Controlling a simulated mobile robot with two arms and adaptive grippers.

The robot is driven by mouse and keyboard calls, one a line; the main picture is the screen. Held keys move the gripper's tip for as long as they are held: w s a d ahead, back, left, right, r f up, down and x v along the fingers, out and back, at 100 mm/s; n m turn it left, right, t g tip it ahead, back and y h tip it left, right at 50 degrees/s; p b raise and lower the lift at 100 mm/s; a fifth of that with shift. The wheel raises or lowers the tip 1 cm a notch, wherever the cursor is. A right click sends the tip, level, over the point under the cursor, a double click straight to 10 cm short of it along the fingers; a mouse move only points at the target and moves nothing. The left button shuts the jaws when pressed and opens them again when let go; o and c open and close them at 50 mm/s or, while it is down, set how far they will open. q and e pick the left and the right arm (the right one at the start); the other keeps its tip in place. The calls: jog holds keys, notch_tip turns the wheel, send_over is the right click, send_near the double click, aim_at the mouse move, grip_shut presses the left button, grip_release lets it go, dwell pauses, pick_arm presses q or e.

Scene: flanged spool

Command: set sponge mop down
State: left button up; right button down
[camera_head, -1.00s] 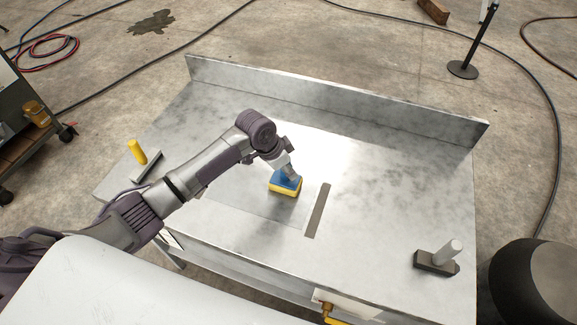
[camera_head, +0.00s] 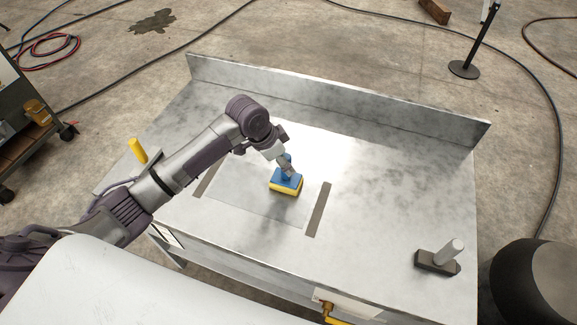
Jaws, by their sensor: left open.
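The sponge mop (camera_head: 286,183) has a blue top and handle over a yellow sponge. It stands upright on the metal table (camera_head: 380,200), between two dark strips. My left gripper (camera_head: 286,168) is open, just above and behind the mop's blue handle. A small gap or light contact with the handle cannot be told apart. My right gripper is not in view.
A grey-handled tool with a dark base (camera_head: 438,260) stands at the table's right front. A yellow handle (camera_head: 138,151) shows at the left, partly behind my arm. A raised backboard (camera_head: 330,100) runs along the far edge. The table's right middle is clear.

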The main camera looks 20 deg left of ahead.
pick_arm(q)
jog(key=v, duration=0.7)
jog(key=shift+r+b, duration=0.3)
jog(key=shift+r, duration=0.05)
jog(key=shift+s, duration=0.1)
